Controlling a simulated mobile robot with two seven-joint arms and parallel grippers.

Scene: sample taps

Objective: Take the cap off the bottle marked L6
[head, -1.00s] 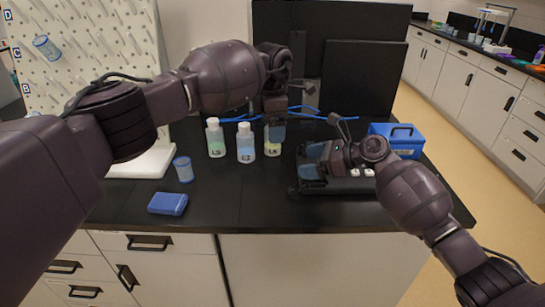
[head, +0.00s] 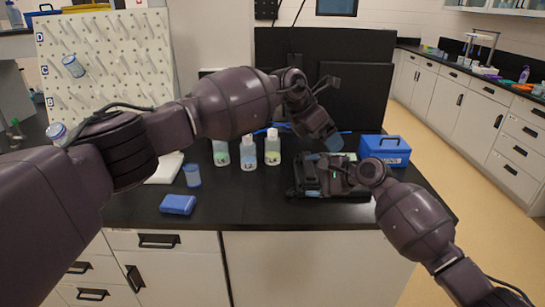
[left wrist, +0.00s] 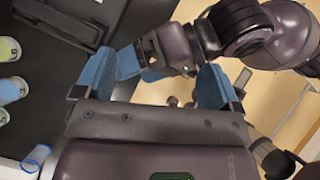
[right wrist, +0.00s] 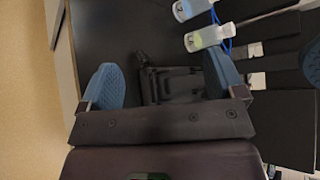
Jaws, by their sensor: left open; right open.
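Three white-topped bottles stand in a row on the black bench: a green one (head: 221,154), a blue one (head: 248,155) and a yellow-green one (head: 272,152). Their labels are too small to read surely, so I cannot tell which is L6. My left arm hides part of their tops. My left gripper (head: 330,115) is open in the air, right of and above the bottles; its jaws look empty in the left wrist view (left wrist: 165,80). My right gripper (head: 312,178) is open, low over the black rack, right of the bottles; its jaws show in the right wrist view (right wrist: 163,82).
A black rack (head: 345,190) lies under my right gripper. A blue-tinted cup (head: 192,175) and blue block (head: 178,204) sit left of the bottles. A pegboard (head: 100,60) stands at the left. The front middle of the bench is clear.

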